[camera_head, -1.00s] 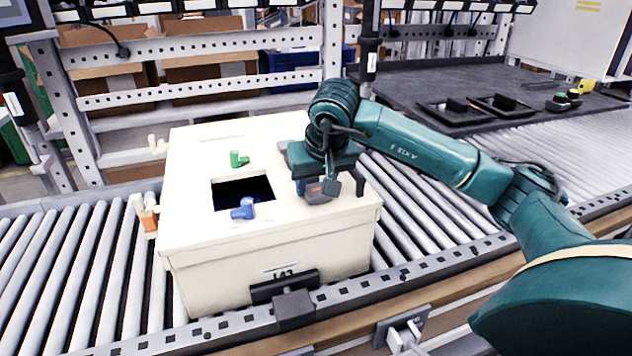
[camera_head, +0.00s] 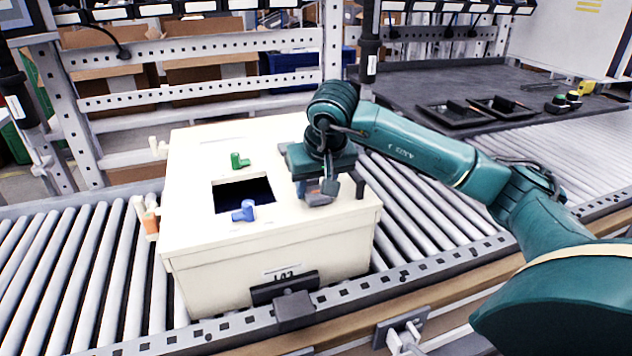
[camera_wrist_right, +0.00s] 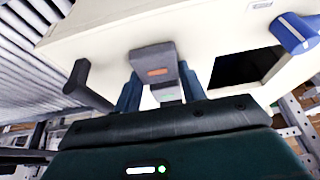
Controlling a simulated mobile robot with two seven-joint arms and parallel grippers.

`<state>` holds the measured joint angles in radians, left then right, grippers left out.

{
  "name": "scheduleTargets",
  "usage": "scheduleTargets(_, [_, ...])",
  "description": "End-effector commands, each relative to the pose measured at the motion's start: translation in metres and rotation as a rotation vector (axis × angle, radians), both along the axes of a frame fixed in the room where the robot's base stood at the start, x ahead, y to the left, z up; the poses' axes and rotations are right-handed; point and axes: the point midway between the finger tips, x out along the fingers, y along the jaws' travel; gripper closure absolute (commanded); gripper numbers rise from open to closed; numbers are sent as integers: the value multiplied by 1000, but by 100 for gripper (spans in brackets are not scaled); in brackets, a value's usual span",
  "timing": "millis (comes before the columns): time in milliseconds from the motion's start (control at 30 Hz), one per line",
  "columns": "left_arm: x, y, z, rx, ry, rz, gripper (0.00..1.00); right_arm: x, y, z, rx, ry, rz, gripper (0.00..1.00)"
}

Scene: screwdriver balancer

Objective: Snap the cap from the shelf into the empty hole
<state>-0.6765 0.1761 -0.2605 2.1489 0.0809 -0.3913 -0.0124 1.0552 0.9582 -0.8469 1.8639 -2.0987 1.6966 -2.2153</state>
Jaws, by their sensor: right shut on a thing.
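The cap (camera_wrist_right: 154,66), a grey block with an orange mark, is between the blue-grey fingers of my right gripper (camera_wrist_right: 160,88). In the head view my right gripper (camera_head: 316,192) is shut on it, low over the right part of the cream box (camera_head: 275,235). I cannot tell whether the cap touches the lid. The lid there is partly hidden by the gripper, and no small empty hole shows clearly. A large square opening (camera_head: 232,203) with a dark inside lies left of the gripper. My left gripper is not in view.
A green fitting (camera_head: 239,161) and a blue fitting (camera_head: 243,211) sit on the lid by the opening. A dark peg (camera_wrist_right: 80,80) stands beside the gripper. An orange-banded fitting (camera_head: 150,222) is on the left side. The box rests on a roller conveyor (camera_head: 85,270).

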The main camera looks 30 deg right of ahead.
Motion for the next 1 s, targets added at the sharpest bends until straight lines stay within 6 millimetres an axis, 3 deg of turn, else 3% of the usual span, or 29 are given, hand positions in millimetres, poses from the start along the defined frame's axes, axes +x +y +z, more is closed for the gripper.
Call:
scheduleTargets(33, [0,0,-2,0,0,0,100,-5,4,-18,-1,41,14,86])
scheduleTargets(1000, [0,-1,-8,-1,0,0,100,-5,4,-24,-2,41,16,86])
